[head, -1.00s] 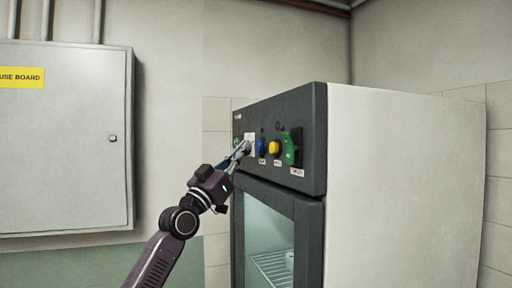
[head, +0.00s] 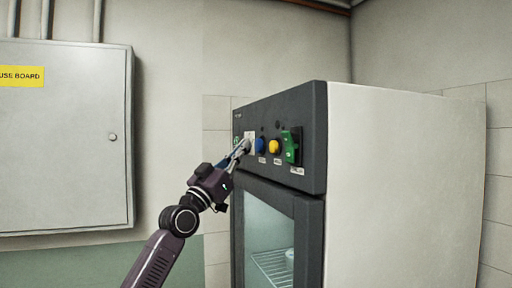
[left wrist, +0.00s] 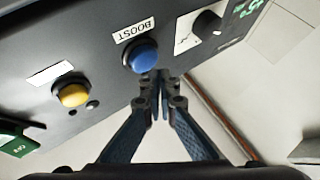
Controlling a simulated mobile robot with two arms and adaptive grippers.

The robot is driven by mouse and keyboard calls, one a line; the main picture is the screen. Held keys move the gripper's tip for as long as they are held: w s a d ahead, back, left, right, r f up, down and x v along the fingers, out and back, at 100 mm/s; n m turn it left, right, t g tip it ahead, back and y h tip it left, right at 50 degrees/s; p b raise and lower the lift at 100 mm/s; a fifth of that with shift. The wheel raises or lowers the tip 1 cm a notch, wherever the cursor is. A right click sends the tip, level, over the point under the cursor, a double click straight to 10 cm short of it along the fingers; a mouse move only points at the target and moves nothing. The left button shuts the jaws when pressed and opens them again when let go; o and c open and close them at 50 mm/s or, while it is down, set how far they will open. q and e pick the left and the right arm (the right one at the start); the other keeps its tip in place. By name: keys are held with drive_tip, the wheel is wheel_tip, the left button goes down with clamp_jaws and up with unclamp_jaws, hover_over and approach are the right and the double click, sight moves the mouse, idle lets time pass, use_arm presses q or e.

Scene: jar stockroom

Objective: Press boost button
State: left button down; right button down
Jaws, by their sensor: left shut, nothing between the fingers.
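The boost button is the round blue button (left wrist: 140,55), with a white BOOST label (left wrist: 134,30) beside it in the left wrist view. It also shows in the head view as the blue button (head: 260,145) on the cabinet's dark control panel (head: 310,115). My left gripper (left wrist: 155,82) is shut and empty. Its fingertips are close to the blue button's edge in the wrist view. In the head view the left gripper (head: 244,147) lies just left of the button, in front of the panel. I cannot tell whether it touches. My right gripper is not in view.
A yellow button (head: 274,147) and a green switch (head: 291,147) sit right of the blue button in the head view. A dark knob (left wrist: 207,24) and green display (left wrist: 245,8) show in the wrist view. A glass door (head: 265,235) is below. A fuse board (head: 65,150) hangs at left.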

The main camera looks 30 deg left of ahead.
use_arm(q)
drive_tip(key=shift+w+d, duration=0.15)
drive_tip(key=shift+w, duration=0.05)
drive_tip(key=shift+w+d, duration=0.15)
drive_tip(key=shift+w+d+p, duration=0.3)
drive_tip(key=shift+w+d, duration=0.05)
drive_tip(key=shift+w, duration=0.05)
idle(1.1)
idle(0.3)
drive_tip(key=shift+s+a+b, duration=0.5)
drive_tip(key=shift+s+a, duration=0.1)
drive_tip(key=shift+s, duration=0.1)
